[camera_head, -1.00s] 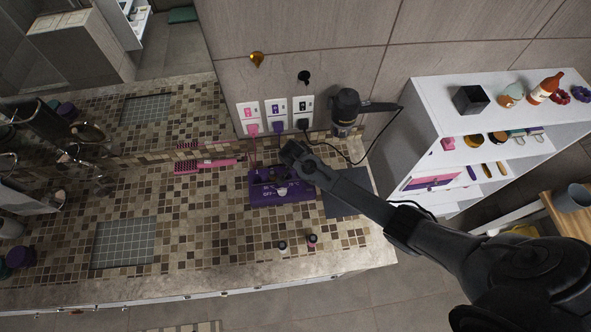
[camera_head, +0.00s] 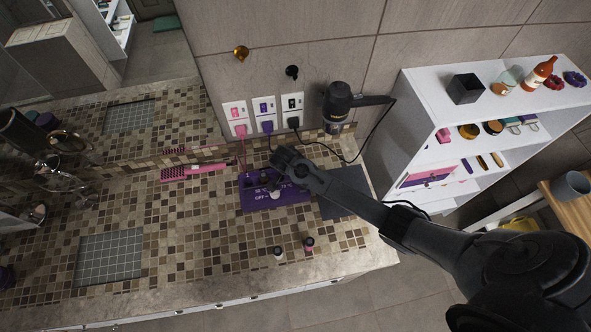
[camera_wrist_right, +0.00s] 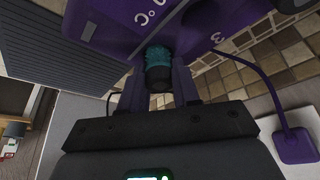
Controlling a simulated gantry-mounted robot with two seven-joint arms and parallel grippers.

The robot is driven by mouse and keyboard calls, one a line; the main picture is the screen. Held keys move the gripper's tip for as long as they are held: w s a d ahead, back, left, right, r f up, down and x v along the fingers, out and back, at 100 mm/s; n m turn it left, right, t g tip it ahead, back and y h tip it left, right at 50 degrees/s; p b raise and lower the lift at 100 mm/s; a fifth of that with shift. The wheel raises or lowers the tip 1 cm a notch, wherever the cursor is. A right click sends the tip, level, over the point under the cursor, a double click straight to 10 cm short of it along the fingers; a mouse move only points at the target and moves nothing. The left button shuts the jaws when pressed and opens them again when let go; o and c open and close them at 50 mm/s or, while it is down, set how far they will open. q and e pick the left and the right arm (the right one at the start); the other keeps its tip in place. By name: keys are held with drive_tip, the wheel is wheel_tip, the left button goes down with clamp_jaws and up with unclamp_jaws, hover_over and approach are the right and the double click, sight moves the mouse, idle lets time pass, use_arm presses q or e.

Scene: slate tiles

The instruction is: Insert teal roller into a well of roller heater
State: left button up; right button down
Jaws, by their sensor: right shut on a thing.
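The purple roller heater (camera_head: 262,204) stands on the mosaic counter, with small upright parts on its top. My right gripper (camera_head: 280,160) is over its back edge and hides part of it. In the right wrist view my right gripper (camera_wrist_right: 158,88) is shut on the teal roller (camera_wrist_right: 158,64), which has a dark end. The roller is right beside the purple heater body (camera_wrist_right: 190,22). I cannot tell whether any of it is inside a well. The roller is hidden in the head view. My left gripper is not in view.
A pink brush (camera_head: 195,172) lies left of the heater and a dark mat (camera_head: 343,205) lies right of it. Two small bottles, one pale (camera_head: 278,252) and one dark (camera_head: 308,243), stand in front. A hair dryer (camera_head: 338,103) and plugged-in cords are at the wall behind.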

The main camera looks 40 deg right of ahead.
drive_tip(key=c, duration=1.3)
unclamp_jaws()
drive_tip(key=shift+f, duration=0.15)
drive_tip(key=o, duration=0.5)
drive_tip(key=shift+a+r, duration=0.1)
drive_tip(key=shift+r, duration=0.3)
drive_tip(key=v, duration=1.1)
drive_tip(key=s+a+f+n+y, duration=0.1)
drive_tip(key=s+a+n+y, duration=0.1)
drive_tip(key=s+a+n, duration=0.35)
drive_tip(key=s+a+f+n+y, duration=0.1)
drive_tip(key=s+a+n, duration=0.15)
drive_tip(key=s, duration=0.55)
drive_tip(key=s+r+n+t, duration=0.1)
drive_tip(key=s+r+n, duration=0.1)
drive_tip(key=s, duration=0.3)
drive_tip(key=s+r+n+y, duration=0.1)
drive_tip(key=s+r+n, duration=0.2)
drive_tip(key=s+n, duration=0.2)
drive_tip(key=shift+s+d+n+t, duration=0.2)
drive_tip(key=shift+s+n+t, duration=0.1)
drive_tip(key=shift+s+t, duration=0.15)
